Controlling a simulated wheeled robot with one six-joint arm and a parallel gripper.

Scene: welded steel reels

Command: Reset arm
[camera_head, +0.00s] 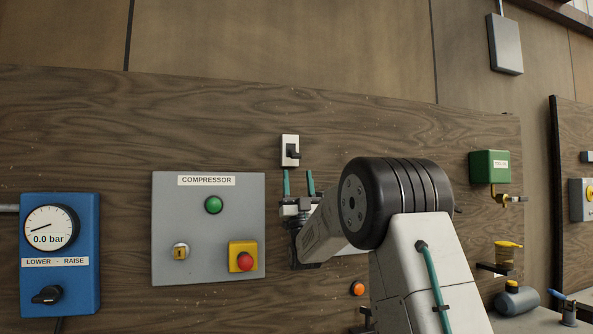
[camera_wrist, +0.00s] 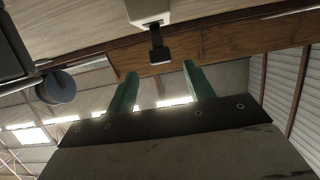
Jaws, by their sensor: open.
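My gripper (camera_head: 298,183) points up in front of the wooden panel, its two green fingers apart with nothing between them. The fingers also show in the wrist view (camera_wrist: 158,80), spread and empty. Just above the fingertips in the head view is a white wall switch (camera_head: 290,143) with a black lever. In the wrist view the switch (camera_wrist: 148,10) is at the top, its dark lever hanging toward the gap between the fingers. The lever looks apart from the fingers. My arm hides part of the panel to the right.
A grey COMPRESSOR box (camera_head: 207,262) with a green light, key switch and red button is left of my gripper. A blue gauge box (camera_head: 62,305) reads 0.0 bar. A green box (camera_head: 489,166), brass valve and yellow-topped cup (camera_head: 508,256) are at right. An orange button (camera_head: 357,288) sits below.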

